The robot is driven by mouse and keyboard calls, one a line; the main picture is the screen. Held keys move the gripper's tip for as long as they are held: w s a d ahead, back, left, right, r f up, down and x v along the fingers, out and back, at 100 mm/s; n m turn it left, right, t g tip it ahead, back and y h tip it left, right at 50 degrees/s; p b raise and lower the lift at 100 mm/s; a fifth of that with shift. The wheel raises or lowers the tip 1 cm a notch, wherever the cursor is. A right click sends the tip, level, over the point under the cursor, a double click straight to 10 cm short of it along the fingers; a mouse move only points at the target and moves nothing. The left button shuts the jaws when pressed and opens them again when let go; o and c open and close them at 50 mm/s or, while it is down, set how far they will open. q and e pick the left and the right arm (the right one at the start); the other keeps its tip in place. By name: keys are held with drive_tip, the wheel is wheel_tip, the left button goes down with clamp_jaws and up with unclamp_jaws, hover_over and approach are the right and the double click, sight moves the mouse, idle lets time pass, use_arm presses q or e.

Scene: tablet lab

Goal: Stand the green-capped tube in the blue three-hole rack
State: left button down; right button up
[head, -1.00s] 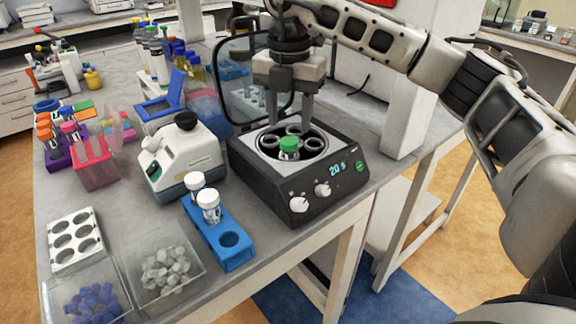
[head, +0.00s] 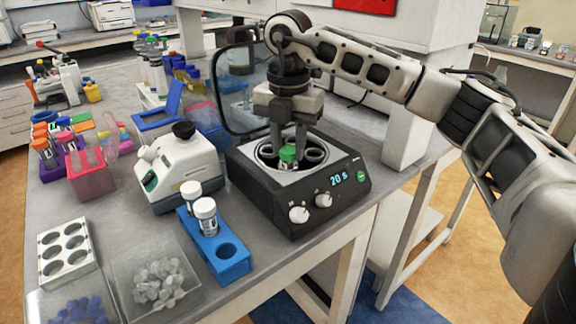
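The green-capped tube (head: 288,153) sits in the rotor of the dark centrifuge (head: 262,187), with only its cap showing. My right gripper (head: 288,146) points down over the rotor, one finger on each side of the cap; whether the fingers press on it cannot be made out. The blue three-hole rack (head: 233,266) stands on the bench to the left and front of the centrifuge. Two white-capped tubes (head: 205,210) (head: 191,192) stand in its far and middle holes, and its nearest hole is empty. My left gripper is not in view.
A white device (head: 182,165) stands left of the centrifuge. A white six-hole block (head: 65,250) and clear bins of grey (head: 160,281) and blue caps (head: 80,312) lie front left. A pink rack (head: 92,177) is farther left. A dark-framed clear lid (head: 216,95) rises behind the centrifuge.

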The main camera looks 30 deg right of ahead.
drive_tip(key=shift+r+p, duration=0.8)
drive_tip(key=shift+r, duration=0.15)
wheel_tip(320, 180, up, 2)
drive_tip(key=shift+p, duration=0.85)
wheel_tip(320, 180, up, 3)
drive_tip(key=p, duration=0.2)
drive_tip(key=shift+r+p, duration=0.1)
drive_tip(key=shift+p, duration=0.2)
drive_tip(key=shift+r, duration=0.25)
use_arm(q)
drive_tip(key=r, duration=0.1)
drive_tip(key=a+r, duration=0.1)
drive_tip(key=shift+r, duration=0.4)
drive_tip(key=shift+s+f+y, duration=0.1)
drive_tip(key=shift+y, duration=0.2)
